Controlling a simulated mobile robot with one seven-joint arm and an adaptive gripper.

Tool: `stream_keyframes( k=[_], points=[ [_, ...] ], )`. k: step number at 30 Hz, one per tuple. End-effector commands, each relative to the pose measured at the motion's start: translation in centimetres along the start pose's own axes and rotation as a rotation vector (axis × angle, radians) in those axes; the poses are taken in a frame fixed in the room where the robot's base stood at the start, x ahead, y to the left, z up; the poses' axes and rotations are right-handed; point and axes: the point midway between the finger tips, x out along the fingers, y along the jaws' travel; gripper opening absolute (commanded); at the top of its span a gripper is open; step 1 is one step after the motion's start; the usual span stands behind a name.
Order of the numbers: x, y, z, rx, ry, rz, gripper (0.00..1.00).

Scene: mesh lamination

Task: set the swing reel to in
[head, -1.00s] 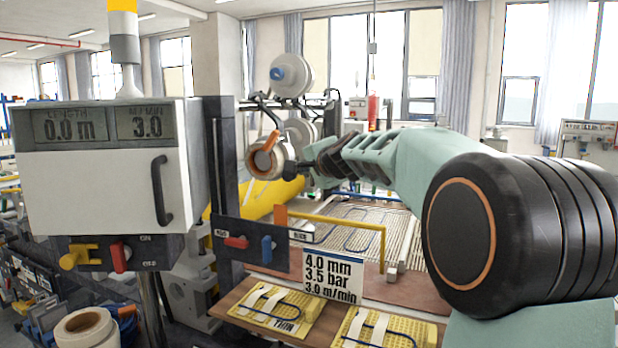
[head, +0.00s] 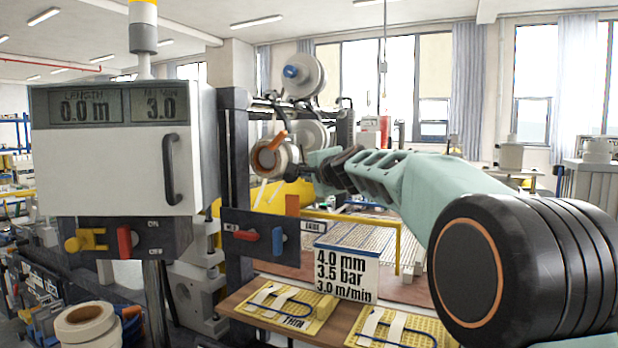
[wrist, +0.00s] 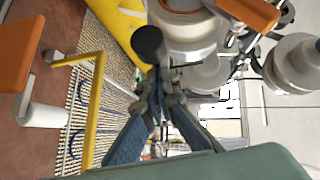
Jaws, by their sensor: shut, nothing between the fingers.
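What I take for the swing reel is a pale roll with an orange core and short orange handle (head: 266,160), mounted beside the dark frame in the head view. A pale roll, probably the same reel, shows at the top of the wrist view (wrist: 190,32). A black round knob (wrist: 150,42) stands just ahead of my fingertips, close to this roll. My gripper (wrist: 161,90) is shut and empty, with its tips close to the knob; contact cannot be told. In the head view my gripper (head: 308,172) is just right of the reel. No "in" marking is readable.
A white control box (head: 110,160) stands at left with red and yellow switches below. Red and blue levers (head: 242,235) sit on a dark panel below the reel. A yellow rail (head: 370,222) runs over the mesh bed.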

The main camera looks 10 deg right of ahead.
Motion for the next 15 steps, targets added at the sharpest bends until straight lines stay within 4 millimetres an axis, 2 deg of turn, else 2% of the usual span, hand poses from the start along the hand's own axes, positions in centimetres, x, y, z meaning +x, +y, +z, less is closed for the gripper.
stream_keyframes(
  k=[1,8,15],
  points=[
    [0.1,0.2,0.5,0.001,-0.01,0.004,0.0],
    [0.0,0.2,0.6,0.0,-0.011,0.004,0.0],
    [-2.2,0.1,0.3,0.001,-0.006,0.002,0.0]
  ],
)
